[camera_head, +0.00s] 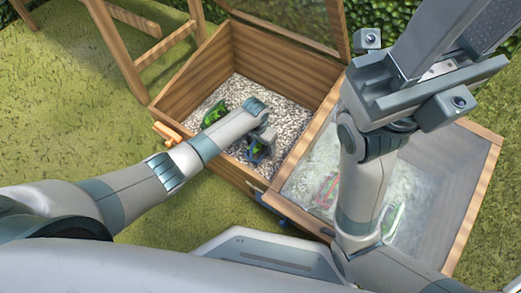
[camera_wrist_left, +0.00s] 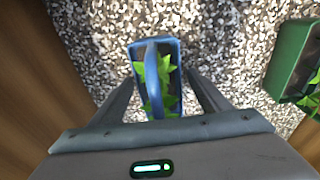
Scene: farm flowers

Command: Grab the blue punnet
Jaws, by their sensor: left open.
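The blue punnet (camera_wrist_left: 151,70) sits on the gravel in the left compartment of the wooden box. It has an arched blue handle and green leaves inside. In the head view, the punnet (camera_head: 257,152) is partly hidden beneath my left gripper (camera_head: 262,140). In the left wrist view, my left gripper (camera_wrist_left: 160,80) is open, with one finger on each side of the punnet and gaps showing between. My right arm rises at the right of the head view, and its fingers are not visible.
A green punnet (camera_wrist_left: 291,58) with leaves stands to the right in the left wrist view; it also shows in the head view (camera_head: 214,114). Wooden walls (camera_head: 199,78) enclose the gravel. The adjoining right compartment has a clear cover (camera_head: 318,168) over red and green items.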

